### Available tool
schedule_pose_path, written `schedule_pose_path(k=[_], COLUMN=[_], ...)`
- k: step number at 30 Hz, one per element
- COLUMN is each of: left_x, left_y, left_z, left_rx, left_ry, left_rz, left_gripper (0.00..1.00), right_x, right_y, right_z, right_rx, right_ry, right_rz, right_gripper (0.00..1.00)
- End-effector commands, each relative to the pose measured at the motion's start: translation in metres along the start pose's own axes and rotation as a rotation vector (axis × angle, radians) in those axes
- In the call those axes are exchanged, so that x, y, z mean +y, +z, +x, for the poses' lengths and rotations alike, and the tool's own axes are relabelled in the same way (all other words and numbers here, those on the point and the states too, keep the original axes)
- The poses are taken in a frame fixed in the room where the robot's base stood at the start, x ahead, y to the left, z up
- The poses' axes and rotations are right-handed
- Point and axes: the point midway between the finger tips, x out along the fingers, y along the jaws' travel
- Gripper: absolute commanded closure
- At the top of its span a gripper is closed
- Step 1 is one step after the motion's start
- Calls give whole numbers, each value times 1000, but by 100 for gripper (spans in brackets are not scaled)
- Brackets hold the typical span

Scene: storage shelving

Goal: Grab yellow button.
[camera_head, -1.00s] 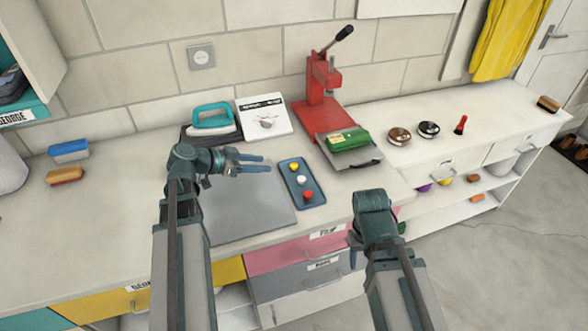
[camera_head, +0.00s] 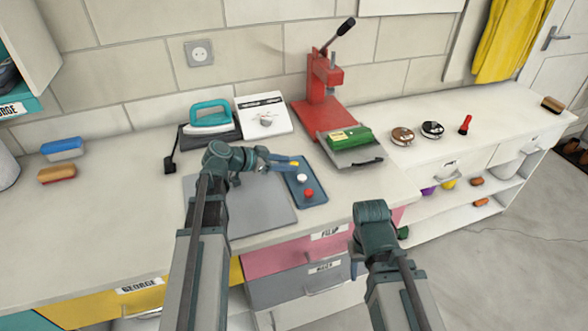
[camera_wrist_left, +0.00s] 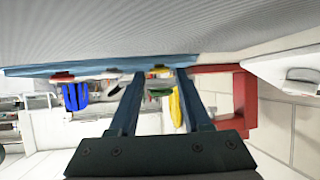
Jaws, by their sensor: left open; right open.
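The blue tray (camera_head: 318,192) lies on the counter and holds a yellow button (camera_head: 294,163), a white button (camera_head: 301,178) and a red button (camera_head: 309,193). My left gripper (camera_head: 282,163) is open at the tray's far left edge, with its fingertips at the yellow button. In the left wrist view, which is upside down, the yellow button (camera_wrist_left: 160,70) shows between the tips of the open fingers; I cannot tell whether they touch it. My right gripper (camera_head: 355,264) is low in front of the drawers, partly hidden by its own wrist, open and empty.
A grey mat (camera_head: 240,205) lies left of the tray. An iron (camera_head: 210,118) and a white box (camera_head: 264,115) stand behind. The left counter is mostly clear.

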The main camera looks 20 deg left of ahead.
Motion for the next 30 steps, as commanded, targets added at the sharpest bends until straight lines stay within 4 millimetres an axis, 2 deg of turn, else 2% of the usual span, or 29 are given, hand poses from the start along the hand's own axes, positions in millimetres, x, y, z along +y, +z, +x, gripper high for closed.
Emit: schedule_pose_path(k=[1,3,9,17,30], left_x=[0,0,0,0,1], left_y=[2,1,0,0,-3], left_z=[9,13,12,12,12], left_rx=[0,0,0,0,0], left_ry=[2,0,-1,-1,-1], left_rz=[1,0,-1,-1,-1], left_gripper=[52,52,52,99,100], right_x=[-1,-1,0,-1,0], right_y=[0,0,0,0,0], right_z=[6,7,6,6,3], right_rx=[0,0,0,0,0], right_ry=[0,0,0,0,0], right_rz=[0,0,0,0,0], right_gripper=[50,50,50,50,50])
